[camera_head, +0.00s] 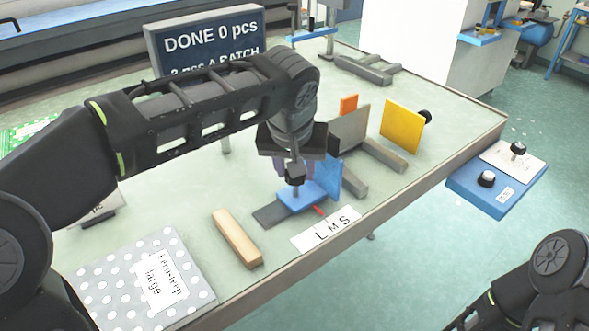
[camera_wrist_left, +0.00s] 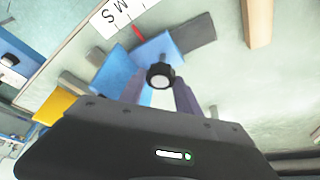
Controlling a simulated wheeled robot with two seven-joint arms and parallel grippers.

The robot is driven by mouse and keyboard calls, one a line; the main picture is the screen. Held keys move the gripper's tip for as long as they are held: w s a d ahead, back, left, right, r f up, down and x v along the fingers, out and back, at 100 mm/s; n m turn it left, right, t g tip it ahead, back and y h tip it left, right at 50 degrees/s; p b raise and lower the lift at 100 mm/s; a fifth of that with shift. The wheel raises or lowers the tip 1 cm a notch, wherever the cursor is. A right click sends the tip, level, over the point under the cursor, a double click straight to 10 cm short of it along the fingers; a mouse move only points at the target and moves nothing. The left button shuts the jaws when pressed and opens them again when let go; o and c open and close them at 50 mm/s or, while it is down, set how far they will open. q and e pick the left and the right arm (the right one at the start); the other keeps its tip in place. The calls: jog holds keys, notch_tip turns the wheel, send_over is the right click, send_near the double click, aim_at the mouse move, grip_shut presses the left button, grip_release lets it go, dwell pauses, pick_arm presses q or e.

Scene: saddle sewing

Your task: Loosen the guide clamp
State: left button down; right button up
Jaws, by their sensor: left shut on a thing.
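The guide is a blue block with an upright blue plate (camera_head: 328,177) on a dark grey rail (camera_head: 270,214). Its clamp has a black knob (camera_head: 295,172) on top, which shows with a pale face in the wrist view (camera_wrist_left: 160,75). My left gripper (camera_head: 294,182) points down over the guide and is shut on the clamp knob, with its fingers on either side. A red pointer (camera_head: 318,210) sticks out from the guide beside the white scale (camera_head: 327,230) marked L M S. The exact letter it points at is hard to tell. My right gripper is out of view; only part of my right arm shows.
A wooden bar (camera_head: 237,238) and a dotted "Fernstrup large" sheet (camera_head: 125,290) lie on the near table. Yellow (camera_head: 401,128) and grey (camera_head: 350,130) upright plates stand behind the guide. A sign reads "DONE 0 pcs" (camera_head: 207,42). A blue control box (camera_head: 495,185) is attached at the right edge.

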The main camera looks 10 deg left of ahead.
pick_arm(q)
jog(key=shift+d+n+y, duration=0.1)
jog(key=shift+n+y, duration=0.3)
jog(key=shift+n, duration=0.9)
jog(key=c, duration=0.9)
grip_release()
jog(key=shift+o, duration=0.2)
jog(key=shift+s+d+r, duration=0.1)
jog(key=shift+r, duration=0.35)
jog(key=p+v, duration=0.2)
jog(key=v, duration=0.4)
jog(key=shift+r, duration=0.4)
